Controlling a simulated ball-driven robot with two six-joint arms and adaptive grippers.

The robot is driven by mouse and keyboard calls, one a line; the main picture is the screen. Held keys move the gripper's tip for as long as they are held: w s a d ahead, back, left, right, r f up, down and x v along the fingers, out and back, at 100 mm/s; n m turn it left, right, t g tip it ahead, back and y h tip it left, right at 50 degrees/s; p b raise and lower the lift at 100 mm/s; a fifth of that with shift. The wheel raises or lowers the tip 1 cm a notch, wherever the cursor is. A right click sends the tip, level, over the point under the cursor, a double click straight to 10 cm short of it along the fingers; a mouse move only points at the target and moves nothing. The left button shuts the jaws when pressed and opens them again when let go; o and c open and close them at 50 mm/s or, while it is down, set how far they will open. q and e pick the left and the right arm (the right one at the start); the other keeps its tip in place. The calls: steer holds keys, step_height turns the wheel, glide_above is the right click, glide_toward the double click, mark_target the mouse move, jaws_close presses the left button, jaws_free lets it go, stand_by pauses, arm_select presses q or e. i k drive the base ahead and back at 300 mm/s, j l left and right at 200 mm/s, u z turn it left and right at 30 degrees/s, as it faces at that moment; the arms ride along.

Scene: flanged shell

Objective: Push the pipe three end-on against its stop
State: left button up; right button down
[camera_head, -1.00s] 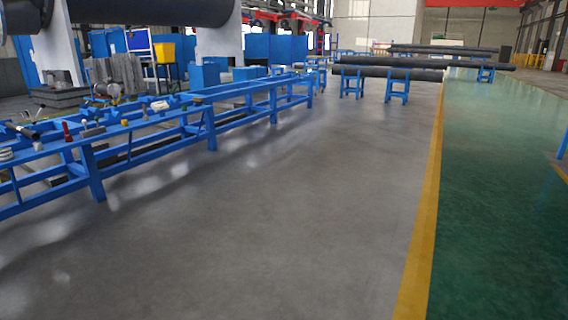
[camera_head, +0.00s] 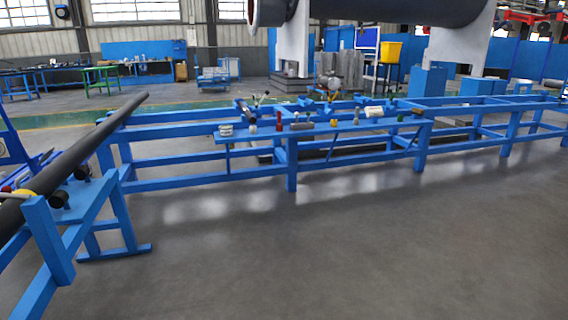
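A long dark pipe (camera_head: 88,143) lies at the left on blue supports, running from the lower left corner up to a free end. Short dark round pieces (camera_head: 72,182) sit beside it. I cannot tell whether this is pipe three, and no stop can be made out. Another thin dark pipe (camera_head: 345,152) lies low inside the long blue frame. Neither of my grippers is in view.
A long blue frame (camera_head: 290,172) crosses the middle, with a shelf (camera_head: 350,129) of small items. A blue stand (camera_head: 48,240) fills the lower left. A large dark cylinder (camera_head: 385,10) is overhead behind. The grey floor (camera_head: 350,255) in front is clear.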

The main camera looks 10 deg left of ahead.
mark_target(253, 120)
steer(key=i+j+u, duration=0.15)
steer(key=i+u, duration=0.25)
steer(key=i, duration=0.4)
steer(key=i+u, duration=0.35)
steer(key=i, duration=0.45)
